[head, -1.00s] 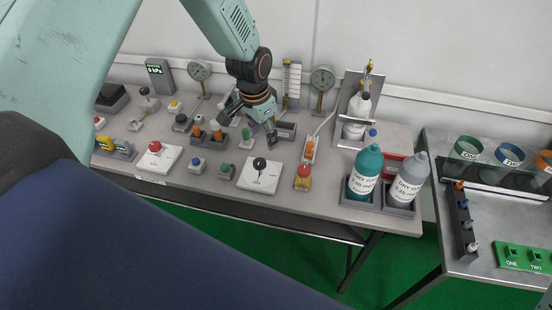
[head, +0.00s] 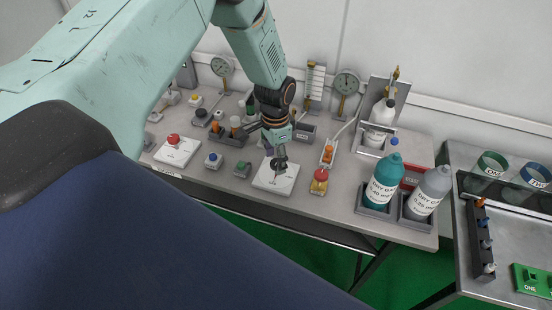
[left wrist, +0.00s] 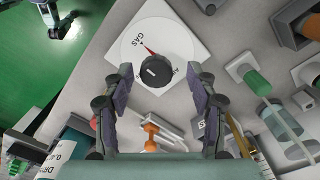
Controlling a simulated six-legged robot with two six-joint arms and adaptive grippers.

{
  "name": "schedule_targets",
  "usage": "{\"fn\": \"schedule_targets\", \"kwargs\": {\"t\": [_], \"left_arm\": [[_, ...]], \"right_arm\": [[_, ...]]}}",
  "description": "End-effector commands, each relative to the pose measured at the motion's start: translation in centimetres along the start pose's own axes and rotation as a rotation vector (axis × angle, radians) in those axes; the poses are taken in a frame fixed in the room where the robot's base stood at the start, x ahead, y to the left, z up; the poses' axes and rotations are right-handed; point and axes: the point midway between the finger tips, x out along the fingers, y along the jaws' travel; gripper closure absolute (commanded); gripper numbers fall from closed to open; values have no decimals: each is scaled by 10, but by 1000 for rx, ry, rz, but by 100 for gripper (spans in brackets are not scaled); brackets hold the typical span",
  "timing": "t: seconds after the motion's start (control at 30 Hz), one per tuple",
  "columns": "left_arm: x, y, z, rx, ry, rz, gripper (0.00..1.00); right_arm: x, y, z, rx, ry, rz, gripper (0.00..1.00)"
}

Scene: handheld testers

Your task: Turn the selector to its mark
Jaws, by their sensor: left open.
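The selector is a black knob (head: 279,164) on a white square plate (head: 266,182) near the table's front edge. In the left wrist view the knob (left wrist: 155,72) has a short white line on top. A red pointer shows at its edge, towards the upper left, near the word GAS on the round dial (left wrist: 175,37). My left gripper (head: 277,158) is right over the knob and hides part of it. In the left wrist view its open fingers (left wrist: 159,78) stand on either side of the knob, with gaps visible.
Beside the selector are a green button (head: 242,169) and a red-topped yellow button (head: 319,181). A second white plate with a red knob (head: 173,139) stands to the left. Teal (head: 383,182) and grey (head: 428,193) bottles stand to the right. Gauges line the back.

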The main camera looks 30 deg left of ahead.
Motion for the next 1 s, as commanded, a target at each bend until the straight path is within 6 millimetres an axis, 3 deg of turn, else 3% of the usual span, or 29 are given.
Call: {"fn": "schedule_targets", "kwargs": {"t": [0.33,1.0], "left_arm": [[4,1,-2,2,0,-1,43],[4,1,-2,1,1,-1,97]], "right_arm": [[0,0,0,1,0,0,60],[0,0,0,1,0,0,60]]}}
